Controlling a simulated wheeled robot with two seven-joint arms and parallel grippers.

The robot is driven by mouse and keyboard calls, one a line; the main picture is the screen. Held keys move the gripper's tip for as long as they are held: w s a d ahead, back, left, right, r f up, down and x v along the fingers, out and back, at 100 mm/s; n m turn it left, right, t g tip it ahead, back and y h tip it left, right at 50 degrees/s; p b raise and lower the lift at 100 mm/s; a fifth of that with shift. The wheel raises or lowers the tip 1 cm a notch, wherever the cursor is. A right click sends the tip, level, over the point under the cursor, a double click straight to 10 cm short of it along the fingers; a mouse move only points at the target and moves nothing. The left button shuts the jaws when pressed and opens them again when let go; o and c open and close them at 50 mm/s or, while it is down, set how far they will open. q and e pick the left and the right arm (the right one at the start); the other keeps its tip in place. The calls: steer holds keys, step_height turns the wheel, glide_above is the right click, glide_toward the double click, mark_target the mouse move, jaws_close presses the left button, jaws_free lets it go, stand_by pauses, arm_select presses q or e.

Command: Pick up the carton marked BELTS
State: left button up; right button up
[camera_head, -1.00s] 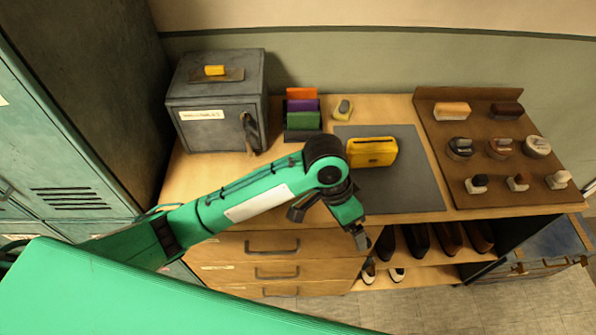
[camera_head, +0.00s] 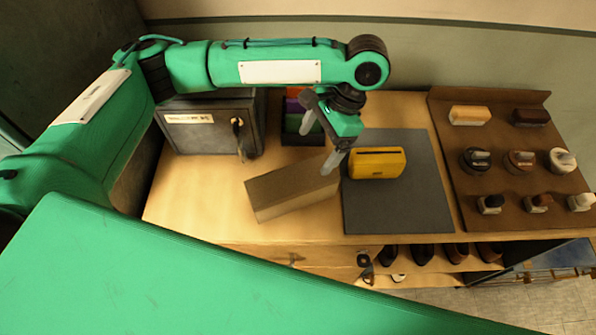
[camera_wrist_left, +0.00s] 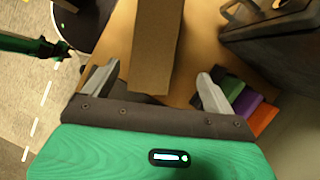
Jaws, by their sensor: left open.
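A long brown carton (camera_head: 292,190) lies at an angle on the wooden top, just left of the grey mat. No marking on it is legible, so I cannot confirm BELTS. My left gripper (camera_head: 319,142) is open and hangs over the carton's far right end. In the left wrist view the carton (camera_wrist_left: 157,45) runs between the two spread fingers (camera_wrist_left: 157,75); I cannot tell whether they reach down beside it. A green arm part at that view's left edge seems to be my right arm; its jaws cannot be made out.
A dark lockbox (camera_head: 215,140) stands at the back left, beside a rack of coloured pieces (camera_head: 300,137). A yellow box (camera_head: 377,163) sits on the grey mat (camera_head: 400,210), close right of the gripper. A brown board (camera_head: 515,190) with brushes and tins fills the right side.

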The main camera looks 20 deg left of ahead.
mark_target(296, 178)
arm_select(q)
steer(key=shift+s+a+f, duration=0.2)
steer(key=shift+s+f, duration=0.25)
steer(key=shift+s, duration=0.05)
steer(key=shift+s+a+f, duration=0.2)
steer(key=shift+s+f, duration=0.25)
steer(key=shift+s, duration=0.05)
steer(key=x, duration=0.4)
steer(key=shift+w+f+p, duration=0.1)
steer(key=shift+p, duration=0.2)
steer(key=shift+s+a+f+p, duration=0.25)
steer(key=shift+s+a+f, duration=0.05)
steer(key=shift+f, duration=0.3)
steer(key=shift+s+a+f+p, duration=0.25)
steer(key=shift+s+a+f, duration=0.1)
steer(key=shift+f, duration=0.2)
steer(key=p+x, duration=0.1)
steer(key=x, duration=0.2)
steer(key=shift+s+a+f, duration=0.1)
steer(key=shift+a+f, duration=0.05)
steer(key=shift+a, duration=0.15)
steer(key=shift+f, duration=0.25)
steer(key=c, duration=1.2)
arm_select(e)
steer(key=s+r, duration=0.2)
steer(key=shift+s+r, duration=0.25)
steer(key=shift+s, duration=0.15)
